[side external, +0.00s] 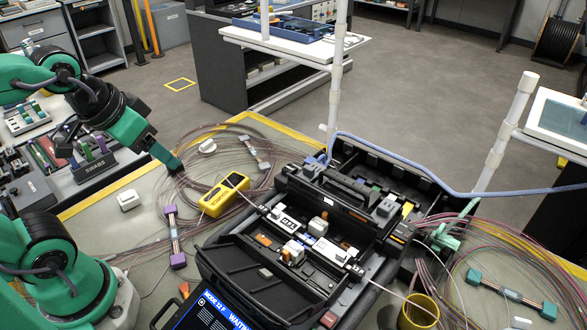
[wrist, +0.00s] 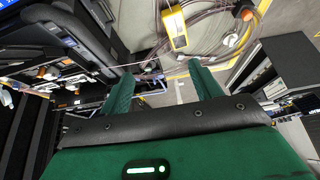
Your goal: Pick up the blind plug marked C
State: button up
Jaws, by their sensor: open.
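I cannot make out a letter C on anything, so I cannot tell which thing is the blind plug. Two small white pieces lie on the mat in the side view: a round one (side external: 207,146) by the fibre loops, and a blocky one (side external: 129,200) nearer the left edge. My gripper (side external: 173,164) is above the fibre coil, left of the round piece, and holds nothing that I can see. In the wrist view its two green fingers (wrist: 160,74) stand apart.
A yellow handheld meter (side external: 223,195) lies on the mat, with a purple-ended fibre holder (side external: 174,237) to its left. The black splicer case (side external: 270,265) fills the centre. Loose fibre loops cover much of the mat. A yellow cup (side external: 418,312) stands at the front right.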

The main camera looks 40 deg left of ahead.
jog(key=w+a+f+m+g, duration=0.1)
jog(key=w+a+f+g, duration=0.25)
jog(key=w+a, duration=0.75)
jog(key=w+a+f, duration=0.1)
jog(key=a+f, duration=0.3)
jog(key=w+a+f+m+g, duration=0.1)
jog(key=a+f, duration=0.3)
jog(key=a, duration=0.1)
jog(key=w+a+f+g, duration=0.1)
jog(key=a+f, duration=0.3)
jog(key=shift+w+a+f+m, duration=0.1)
jog(key=shift+a+f+m, duration=0.1)
jog(key=shift+m, duration=0.2)
jog(key=shift+a+f, duration=0.3)
jog(key=shift+f, duration=1.3)
jog(key=shift+f, duration=0.1)
jog(key=shift+f, duration=2.45)
